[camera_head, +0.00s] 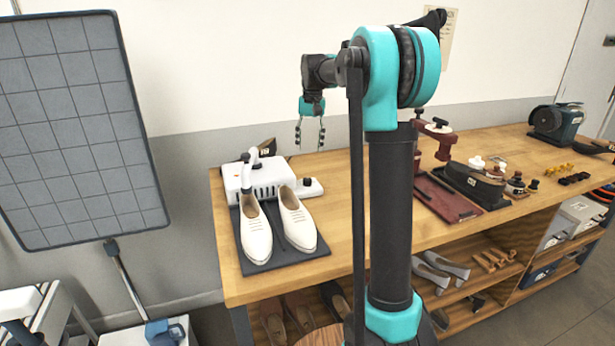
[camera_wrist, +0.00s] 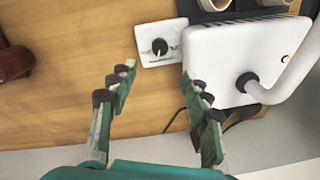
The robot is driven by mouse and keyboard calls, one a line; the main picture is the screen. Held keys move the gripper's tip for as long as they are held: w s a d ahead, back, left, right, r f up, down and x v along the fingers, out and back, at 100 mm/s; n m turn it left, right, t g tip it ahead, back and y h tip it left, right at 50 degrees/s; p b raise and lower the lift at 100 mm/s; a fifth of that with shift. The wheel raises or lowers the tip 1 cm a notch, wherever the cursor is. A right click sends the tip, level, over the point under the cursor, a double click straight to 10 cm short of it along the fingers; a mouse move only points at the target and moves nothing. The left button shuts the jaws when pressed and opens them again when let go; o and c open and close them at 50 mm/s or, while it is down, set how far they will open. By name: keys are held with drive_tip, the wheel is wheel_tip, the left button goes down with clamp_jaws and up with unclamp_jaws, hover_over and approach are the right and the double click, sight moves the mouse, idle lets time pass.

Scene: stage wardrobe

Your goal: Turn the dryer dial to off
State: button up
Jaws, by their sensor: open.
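The dryer (camera_head: 262,178) is a white box at the left end of the wooden bench. It also fills the upper right of the wrist view (camera_wrist: 235,50). Its dial (camera_wrist: 160,46) is a dark knob with a pointer on a small white plate (camera_wrist: 148,57) beside the box. In the head view the plate (camera_head: 308,188) sits right of the box and the knob is tiny. My gripper (camera_head: 310,131) hangs above and behind the plate, pointing down. In the wrist view my gripper (camera_wrist: 157,92) is open and empty, its fingers apart, with the dial beyond the fingertips. The dial's exact setting is unclear.
White shoes (camera_head: 256,232) stand on a dark mat in front of the dryer. A dark red tray (camera_head: 440,197) and polishing things lie farther right. The wall is close behind the bench.

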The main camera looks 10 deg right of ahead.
sight(307, 179)
drive_tip(key=f, duration=1.2)
drive_tip(key=shift+a+f, duration=0.35)
drive_tip(key=shift+f, duration=0.05)
clamp_jaws()
